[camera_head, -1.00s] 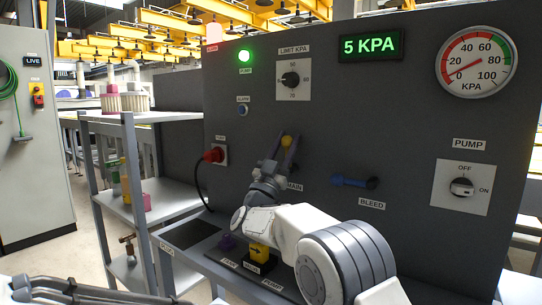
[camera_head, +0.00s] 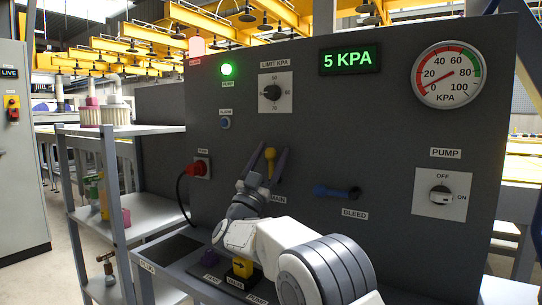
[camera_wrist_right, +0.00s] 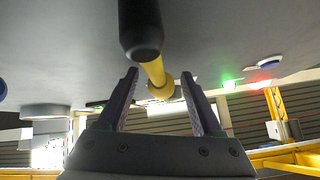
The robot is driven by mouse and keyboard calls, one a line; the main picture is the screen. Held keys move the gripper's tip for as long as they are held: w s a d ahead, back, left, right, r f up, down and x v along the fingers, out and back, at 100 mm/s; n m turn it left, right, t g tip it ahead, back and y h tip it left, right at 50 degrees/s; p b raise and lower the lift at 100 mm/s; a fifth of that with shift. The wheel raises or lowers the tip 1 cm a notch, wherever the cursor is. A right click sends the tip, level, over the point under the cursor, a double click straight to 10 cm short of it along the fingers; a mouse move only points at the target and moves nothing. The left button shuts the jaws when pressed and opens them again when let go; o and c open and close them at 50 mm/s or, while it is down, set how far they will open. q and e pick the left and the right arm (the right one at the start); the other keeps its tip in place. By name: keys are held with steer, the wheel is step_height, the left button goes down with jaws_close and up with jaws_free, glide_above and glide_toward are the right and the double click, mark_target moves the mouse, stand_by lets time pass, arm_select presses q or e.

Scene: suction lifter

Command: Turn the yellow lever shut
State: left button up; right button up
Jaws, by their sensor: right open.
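In the right wrist view there are gaps between the fingers (camera_wrist_right: 164,80) and the yellow hub. My left gripper is out of view.
A blue BLEED lever (camera_head: 336,192) sits right of my right gripper. A LIMIT KPA knob (camera_head: 272,92) is above, and a PUMP switch (camera_head: 441,195) is at right. The gauge (camera_head: 449,75) needle is low and the display (camera_head: 350,60) reads 5 KPA. Shelves (camera_head: 112,210) stand at left.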

mark_target(269, 159)
steer(key=v, duration=0.7)
steer(key=shift+s+a+f, duration=0.1)
steer(key=shift+s+f, duration=0.05)
